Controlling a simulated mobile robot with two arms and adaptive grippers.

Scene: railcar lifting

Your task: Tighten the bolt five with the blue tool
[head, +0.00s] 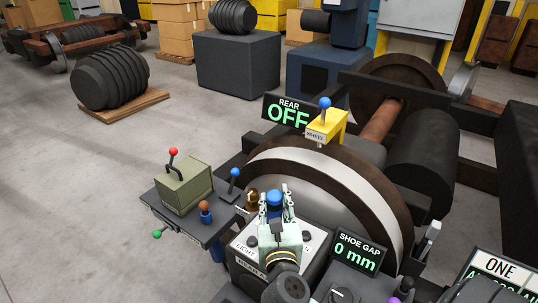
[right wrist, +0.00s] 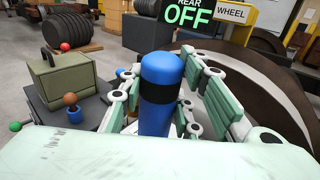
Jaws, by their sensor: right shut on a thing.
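The blue tool, seen as an upright blue cylinder (head: 274,197) with a dark band, stands between the fingers of my right gripper (head: 275,205). In the right wrist view the blue tool (right wrist: 161,75) shows close up, with the fingers shut on it from both sides. Its lower end is hidden by my gripper. Under the gripper is a light panel (head: 245,247) with lettering, partly covered by my arm. I cannot pick out bolt five in either view. My left gripper is not in view.
A dark side tray (head: 160,207) holds a green box (head: 184,185) with a red-knobbed lever, plus small knobs. A large wheel (head: 345,190) stands behind the panel. Signs reading OFF (head: 287,114) and 0 mm (head: 354,252) flank it.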

